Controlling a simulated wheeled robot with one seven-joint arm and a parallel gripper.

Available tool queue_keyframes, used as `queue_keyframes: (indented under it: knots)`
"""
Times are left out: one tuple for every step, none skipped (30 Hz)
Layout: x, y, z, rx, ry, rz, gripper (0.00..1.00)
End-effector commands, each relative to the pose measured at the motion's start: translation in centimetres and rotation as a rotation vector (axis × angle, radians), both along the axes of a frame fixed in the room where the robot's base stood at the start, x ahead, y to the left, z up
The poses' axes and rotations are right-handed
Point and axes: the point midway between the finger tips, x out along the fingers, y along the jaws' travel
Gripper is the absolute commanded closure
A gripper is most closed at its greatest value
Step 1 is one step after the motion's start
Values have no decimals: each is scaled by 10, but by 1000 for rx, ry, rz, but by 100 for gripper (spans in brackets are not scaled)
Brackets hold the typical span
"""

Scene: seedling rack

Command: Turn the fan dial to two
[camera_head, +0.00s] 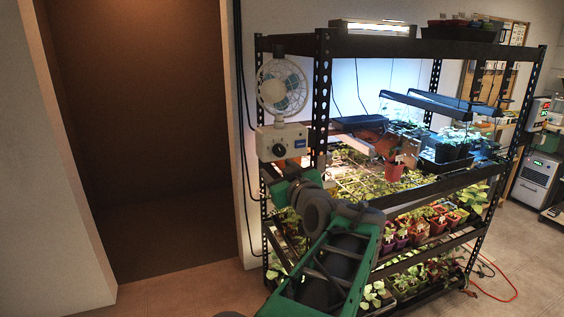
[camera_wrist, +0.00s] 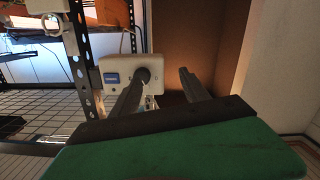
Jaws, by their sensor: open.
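The fan (camera_head: 281,87) is white with a round cage and is mounted at the left front post of the rack. Its white control box (camera_head: 291,136) hangs below it, with a dark round dial (camera_head: 279,150) and a small blue label to the right. I cannot tell whether a finger touches the dial, nor where the dial points.
The black metal rack (camera_head: 322,100) holds seedling trays, pots and grow lights. A red pot (camera_head: 394,172) stands near its middle shelf edge. Dark cables hang along the wall left of the rack. A brown recess (camera_head: 150,120) lies left. An orange cable (camera_head: 497,297) lies on the floor at right.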

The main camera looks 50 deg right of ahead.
Motion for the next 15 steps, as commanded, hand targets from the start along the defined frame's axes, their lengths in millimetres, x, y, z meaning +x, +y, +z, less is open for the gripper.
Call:
queue_keyframes:
  knots:
    - [-15,-13,5,-24,-26,-30,47]
    - [-20,-18,10,-37,-37,-39,47]
    - [-24,-22,14,-48,-48,-48,47]
    - [-24,-24,16,-52,-53,-50,47]
    - [-23,-26,17,-53,-55,-51,47]
    - [-18,-29,19,-54,-55,-49,47]
    - [-14,-31,19,-53,-55,-47,47]
    - [-9,-34,19,-52,-55,-48,47]
    - [-2,-37,19,-52,-54,-46,47]
    - [3,-42,19,-51,-54,-48,47]
    - [8,-45,19,-50,-54,-47,47]
    - [15,-50,19,-51,-54,-48,47]
    - [20,-52,19,-51,-54,-48,47]
    - [23,-56,19,-51,-53,-49,47]
    - [28,-59,18,-51,-53,-49,47]
